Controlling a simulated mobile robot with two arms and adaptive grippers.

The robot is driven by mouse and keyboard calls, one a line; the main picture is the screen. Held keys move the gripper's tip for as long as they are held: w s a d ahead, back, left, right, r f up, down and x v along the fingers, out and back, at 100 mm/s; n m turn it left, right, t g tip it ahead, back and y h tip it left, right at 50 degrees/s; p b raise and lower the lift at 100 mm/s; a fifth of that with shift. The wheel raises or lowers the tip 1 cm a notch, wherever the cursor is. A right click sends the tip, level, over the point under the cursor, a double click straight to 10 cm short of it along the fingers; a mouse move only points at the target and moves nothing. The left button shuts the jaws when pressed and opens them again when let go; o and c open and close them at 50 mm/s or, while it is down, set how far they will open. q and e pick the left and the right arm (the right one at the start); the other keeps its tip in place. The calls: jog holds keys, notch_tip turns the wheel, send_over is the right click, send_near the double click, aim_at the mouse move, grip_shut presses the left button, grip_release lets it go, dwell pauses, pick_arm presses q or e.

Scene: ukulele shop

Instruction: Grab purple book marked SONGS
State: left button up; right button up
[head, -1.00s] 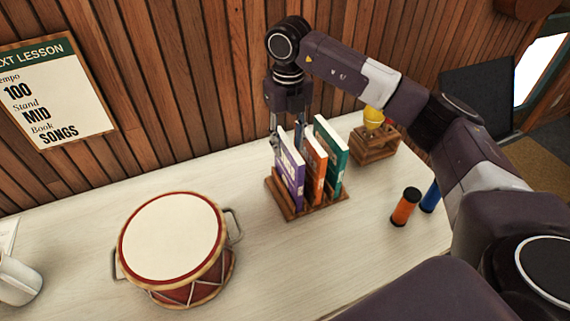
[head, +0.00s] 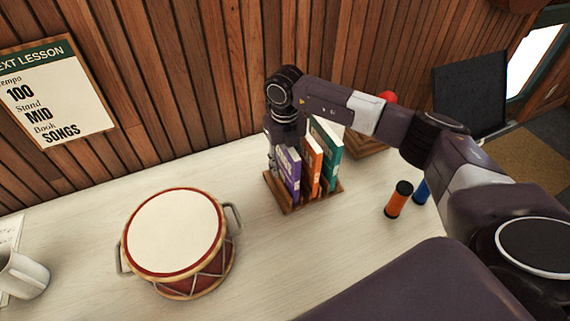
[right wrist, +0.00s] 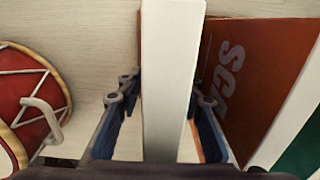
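The purple book (head: 289,171) stands upright at the left end of a small wooden rack (head: 291,208) on the table. Its lettering is too small to read here. My right gripper (head: 284,147) reaches down over it from above. In the right wrist view, the book's pale top edge (right wrist: 172,60) runs between my two fingers, one on each side. The fingers are apart, with a gap visible on the left side; the right finger is close to the book. My left gripper is not in view.
An orange book (head: 312,165), marked "SCA..." in the wrist view, and a green book (head: 328,150) stand close right in the rack. A drum (head: 176,240) and mug (head: 22,275) are left. An orange cylinder (head: 398,200) is right. A wall poster (head: 55,95) reads "Book SONGS".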

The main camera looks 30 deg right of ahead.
grip_shut()
jog(key=shift+r, duration=0.2)
